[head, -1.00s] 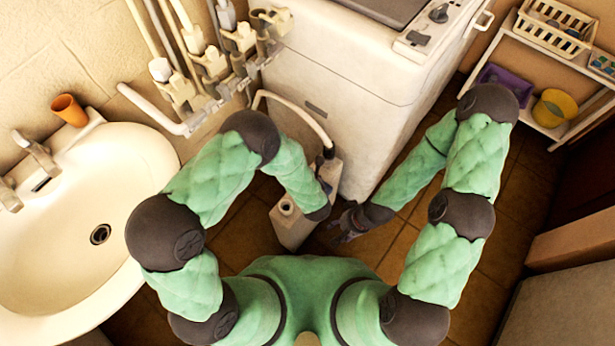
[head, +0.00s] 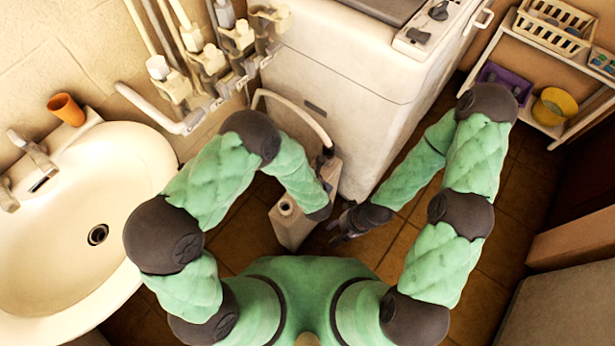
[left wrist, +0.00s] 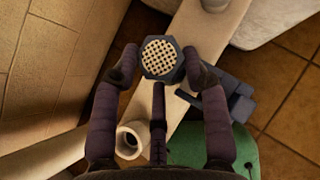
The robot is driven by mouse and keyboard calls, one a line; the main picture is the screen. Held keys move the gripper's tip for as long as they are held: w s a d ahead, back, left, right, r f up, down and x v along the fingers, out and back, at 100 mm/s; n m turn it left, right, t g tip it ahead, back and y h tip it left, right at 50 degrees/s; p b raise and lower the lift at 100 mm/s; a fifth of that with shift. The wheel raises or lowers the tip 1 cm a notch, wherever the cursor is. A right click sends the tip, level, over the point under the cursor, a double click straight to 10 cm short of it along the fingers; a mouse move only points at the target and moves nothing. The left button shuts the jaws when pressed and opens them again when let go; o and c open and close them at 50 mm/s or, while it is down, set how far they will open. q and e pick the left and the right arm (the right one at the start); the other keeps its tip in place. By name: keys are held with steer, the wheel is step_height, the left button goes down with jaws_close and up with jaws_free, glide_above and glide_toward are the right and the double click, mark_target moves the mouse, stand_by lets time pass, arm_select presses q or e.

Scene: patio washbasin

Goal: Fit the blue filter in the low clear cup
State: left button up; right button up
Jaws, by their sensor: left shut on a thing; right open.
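The blue filter (left wrist: 162,60) is a dark blue hexagonal piece with a pale mesh face, in the left wrist view. My left gripper (left wrist: 163,68) is shut on it, one finger at each side, above a pale narrow bench-like surface (left wrist: 195,45). In the head view my left gripper is hidden under its own arm. My right gripper (head: 343,229) is open and low, right of the pale box; its dark parts also show right of the filter in the left wrist view (left wrist: 230,98). I cannot make out the low clear cup for certain.
A pale box (head: 292,226) with a round opening stands between my arms; a pale round spout (left wrist: 130,140) shows in the left wrist view. The white washer (head: 350,100) stands behind, the washbasin (head: 60,230) left, a shelf (head: 560,80) right. Brown floor tiles (head: 500,200) are clear.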

arm_select(q)
steer(key=shift+f, duration=0.4)
stand_by(0.4)
steer(key=o, duration=0.9)
steer(key=shift+c, duration=0.2)
steer(key=p+v, duration=0.6)
steer(key=v, duration=0.5)
stand_by(0.7)
